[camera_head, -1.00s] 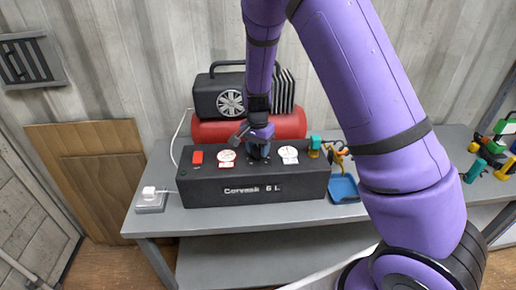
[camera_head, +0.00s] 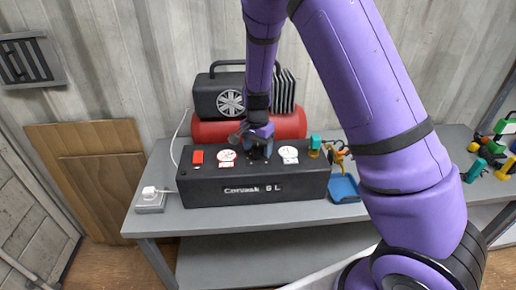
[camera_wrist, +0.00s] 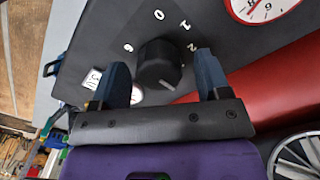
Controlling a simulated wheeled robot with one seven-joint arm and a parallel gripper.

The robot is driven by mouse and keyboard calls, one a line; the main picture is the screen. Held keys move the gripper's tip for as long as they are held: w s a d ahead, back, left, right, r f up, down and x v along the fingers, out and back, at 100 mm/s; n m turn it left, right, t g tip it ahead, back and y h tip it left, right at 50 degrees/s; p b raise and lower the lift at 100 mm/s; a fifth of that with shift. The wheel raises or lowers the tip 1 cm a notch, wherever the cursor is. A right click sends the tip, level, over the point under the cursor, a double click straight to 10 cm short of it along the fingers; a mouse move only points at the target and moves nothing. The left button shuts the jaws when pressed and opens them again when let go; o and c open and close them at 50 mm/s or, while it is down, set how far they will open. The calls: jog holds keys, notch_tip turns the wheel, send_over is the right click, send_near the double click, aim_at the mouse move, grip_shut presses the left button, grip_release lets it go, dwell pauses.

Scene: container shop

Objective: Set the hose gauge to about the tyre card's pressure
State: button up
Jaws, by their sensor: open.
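The black compressor panel (camera_head: 255,173) stands on the bench, with the red-edged gauge (camera_head: 226,157) left of my gripper (camera_head: 260,153) and the hose-side white gauge (camera_head: 289,155) right of it. In the wrist view, a black knob (camera_wrist: 158,58) sits between the two open fingers of my gripper (camera_wrist: 162,65), with a gap showing on either side. White numerals ring the knob, and a pale mark shows on its lower edge. Neither needle reading is clear. I cannot make out a tyre card.
A red switch (camera_head: 197,157) is at the panel's left. The red tank (camera_head: 210,131) and dark motor lie behind. A teal-and-yellow fitting (camera_head: 315,146) and blue tray (camera_head: 343,188) stand at right. A white socket block (camera_head: 150,201) sits at left on the bench.

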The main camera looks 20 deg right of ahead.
aim_at(257, 147)
notch_tip(257, 147, up, 10)
jog(key=shift+r, duration=0.15)
dwell(0.3)
jog(key=shift+w+a, duration=0.1)
jog(key=s+d+r+n+t+y, duration=0.1)
jog(key=s+d+r+n, duration=0.15)
jog(key=s+r, duration=0.5)
jog(key=s+d+r+n+t+y, duration=0.1)
jog(key=s+r+n+t, duration=0.15)
jog(key=s+r, duration=0.5)
jog(key=s+d+r+n+t+h, duration=0.1)
jog(key=s+r+n, duration=0.1)
jog(key=s, duration=0.6)
jog(key=s+r+n+t, duration=0.1)
jog(key=s+r+n, duration=0.2)
jog(key=s, duration=0.6)
jog(key=shift+d+r+h, duration=0.4)
jog(key=shift+r, duration=0.4)
